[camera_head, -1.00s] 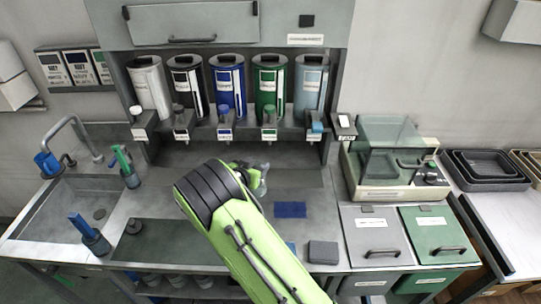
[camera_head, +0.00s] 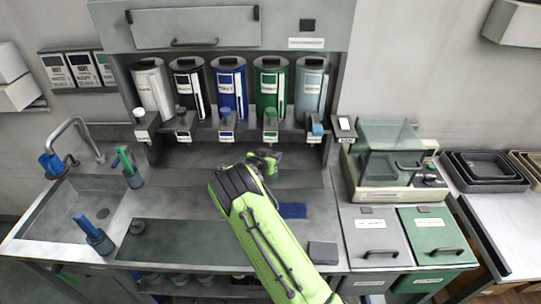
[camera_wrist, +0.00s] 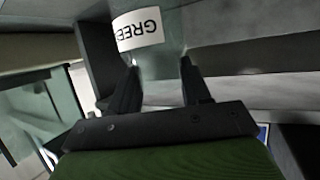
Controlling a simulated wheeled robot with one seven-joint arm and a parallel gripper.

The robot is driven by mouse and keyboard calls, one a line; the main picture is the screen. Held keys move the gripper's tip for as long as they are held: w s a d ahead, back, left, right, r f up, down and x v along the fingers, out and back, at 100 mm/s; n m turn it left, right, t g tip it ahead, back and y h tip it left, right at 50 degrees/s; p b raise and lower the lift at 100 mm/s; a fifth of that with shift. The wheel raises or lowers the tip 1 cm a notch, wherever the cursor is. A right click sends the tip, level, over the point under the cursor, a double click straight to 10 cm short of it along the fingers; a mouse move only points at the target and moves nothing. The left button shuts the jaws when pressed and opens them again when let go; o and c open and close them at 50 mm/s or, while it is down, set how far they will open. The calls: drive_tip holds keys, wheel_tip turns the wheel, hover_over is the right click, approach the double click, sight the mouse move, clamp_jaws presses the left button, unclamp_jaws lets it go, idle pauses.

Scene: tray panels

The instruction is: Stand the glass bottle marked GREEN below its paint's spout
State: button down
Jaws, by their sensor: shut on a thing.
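My gripper (camera_head: 264,160) is shut on a clear glass bottle (camera_wrist: 172,58) in the wrist view. Its white label (camera_wrist: 138,29) shows the letters GREE, upside down in that picture, with the end cut off. One finger is on each side of the glass. In the head view my gripper is in front of and a little below the green paint's spout (camera_head: 270,134). That spout is under the green canister (camera_head: 270,88). The bottle is mostly hidden by my gripper there, so its tilt and its gap to the bench cannot be told.
A blue canister (camera_head: 228,88) stands left of the green one and a grey-blue canister (camera_head: 310,90) right of it, with spouts below. A blue pad (camera_head: 292,211) and a dark grey pad (camera_head: 323,252) lie on the bench. A glass-covered machine (camera_head: 390,165) stands at the right.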

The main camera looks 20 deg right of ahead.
drive_tip(key=shift+f, duration=0.1)
drive_tip(key=c, duration=0.5)
unclamp_jaws()
